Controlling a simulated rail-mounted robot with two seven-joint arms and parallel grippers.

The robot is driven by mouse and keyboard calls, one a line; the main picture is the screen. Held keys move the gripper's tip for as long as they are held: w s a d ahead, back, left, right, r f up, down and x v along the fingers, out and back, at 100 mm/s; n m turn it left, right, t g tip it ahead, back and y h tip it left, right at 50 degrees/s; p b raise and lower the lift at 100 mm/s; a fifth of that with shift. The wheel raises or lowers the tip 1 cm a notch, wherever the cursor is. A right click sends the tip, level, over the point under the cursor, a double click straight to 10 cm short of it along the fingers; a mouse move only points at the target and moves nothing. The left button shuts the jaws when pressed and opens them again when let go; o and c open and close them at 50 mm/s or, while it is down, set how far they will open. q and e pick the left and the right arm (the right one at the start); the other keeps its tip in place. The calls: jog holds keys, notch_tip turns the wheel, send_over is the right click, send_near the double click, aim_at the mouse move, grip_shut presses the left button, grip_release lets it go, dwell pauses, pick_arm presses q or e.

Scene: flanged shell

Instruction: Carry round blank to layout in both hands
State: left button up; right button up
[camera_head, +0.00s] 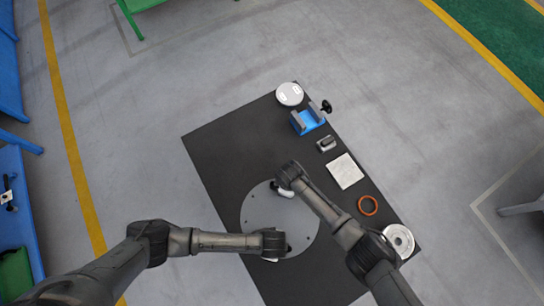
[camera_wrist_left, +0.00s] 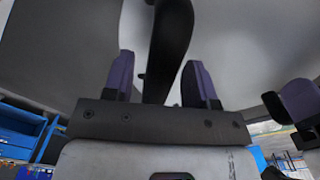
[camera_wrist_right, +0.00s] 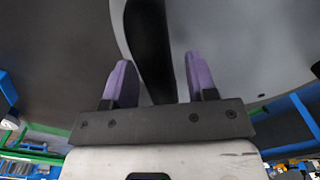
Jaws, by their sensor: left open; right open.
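The round blank (camera_head: 262,220) is a wide grey disc with small dark holes, lying on the dark tabletop (camera_head: 225,160). My left gripper (camera_head: 284,246) is at the disc's lower right part and my right gripper (camera_head: 282,188) at its upper right edge; my arms cover parts of it. In the left wrist view, the open fingers (camera_wrist_left: 160,82) stand on both sides of a black curved bar (camera_wrist_left: 168,40). In the right wrist view, the open fingers (camera_wrist_right: 160,85) likewise straddle a black bar (camera_wrist_right: 148,40). I cannot tell which thing is the layout.
Along the table's right side are a white disc (camera_head: 290,94), a blue holder (camera_head: 307,121), a small grey block (camera_head: 326,143), a pale square plate (camera_head: 345,171), an orange ring (camera_head: 368,205) and a pale flanged ring (camera_head: 399,240). The table's upper left is bare.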

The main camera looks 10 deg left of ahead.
pick_arm(q)
notch_tip(320, 180, up, 10)
jog(key=shift+f, duration=0.15)
pick_arm(e)
jog(key=shift+r, duration=0.65)
notch_tip(320, 180, up, 11)
jog(key=shift+f, duration=0.1)
dwell(0.6)
